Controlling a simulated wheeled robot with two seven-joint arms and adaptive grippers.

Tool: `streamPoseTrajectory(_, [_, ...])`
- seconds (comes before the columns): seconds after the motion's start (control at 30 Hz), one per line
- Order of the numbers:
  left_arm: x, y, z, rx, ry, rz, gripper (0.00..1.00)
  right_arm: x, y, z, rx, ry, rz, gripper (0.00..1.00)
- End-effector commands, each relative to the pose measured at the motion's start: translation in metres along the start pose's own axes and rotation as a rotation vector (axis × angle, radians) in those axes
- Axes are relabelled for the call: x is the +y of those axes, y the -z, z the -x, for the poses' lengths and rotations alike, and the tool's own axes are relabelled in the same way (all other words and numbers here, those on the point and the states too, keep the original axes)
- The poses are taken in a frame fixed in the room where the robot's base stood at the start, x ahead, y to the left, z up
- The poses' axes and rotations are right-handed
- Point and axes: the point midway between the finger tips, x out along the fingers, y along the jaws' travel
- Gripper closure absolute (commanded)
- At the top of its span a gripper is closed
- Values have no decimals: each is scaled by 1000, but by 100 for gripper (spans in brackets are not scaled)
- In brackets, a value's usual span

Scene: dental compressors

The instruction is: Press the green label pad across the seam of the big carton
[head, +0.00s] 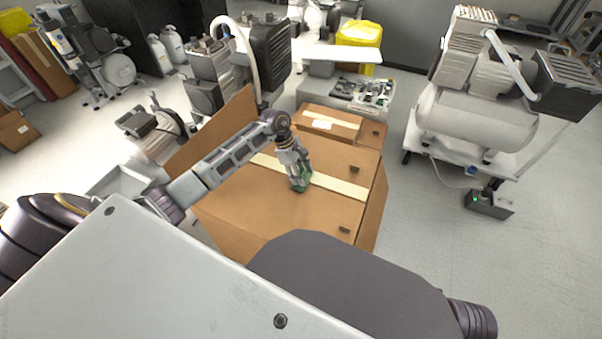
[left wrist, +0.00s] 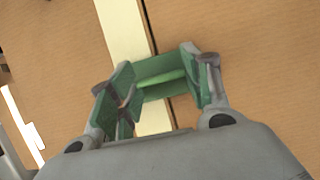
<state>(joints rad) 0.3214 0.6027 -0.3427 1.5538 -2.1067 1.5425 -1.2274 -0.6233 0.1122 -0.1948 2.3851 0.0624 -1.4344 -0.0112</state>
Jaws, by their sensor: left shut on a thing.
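The big carton (head: 245,200) is brown, with a pale tape strip (head: 340,187) across its top. In the left wrist view the carton top (left wrist: 240,50) shows the tape (left wrist: 122,25) beside a dark seam (left wrist: 149,25). My left gripper (head: 300,181) points down over the carton top, near the tape. It is shut on the green label pad (left wrist: 160,75). In the wrist view the pad overlaps the seam and part of the tape between the fingers. Whether it touches the carton I cannot tell. My right gripper is out of view.
A smaller carton (head: 330,125) sits behind the big one. A parts tray (head: 362,92) stands farther back. A white compressor (head: 480,110) on a cart is at the right, with a small dark box (head: 489,205) on the floor. Other compressor equipment (head: 225,70) is behind the left arm.

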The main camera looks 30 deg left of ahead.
Motion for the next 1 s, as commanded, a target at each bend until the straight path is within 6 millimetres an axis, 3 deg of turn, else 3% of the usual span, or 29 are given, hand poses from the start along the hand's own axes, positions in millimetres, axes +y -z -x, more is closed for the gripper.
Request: streamPoseTrajectory(1.0, [0,3,-7,0,1,0,70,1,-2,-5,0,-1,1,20])
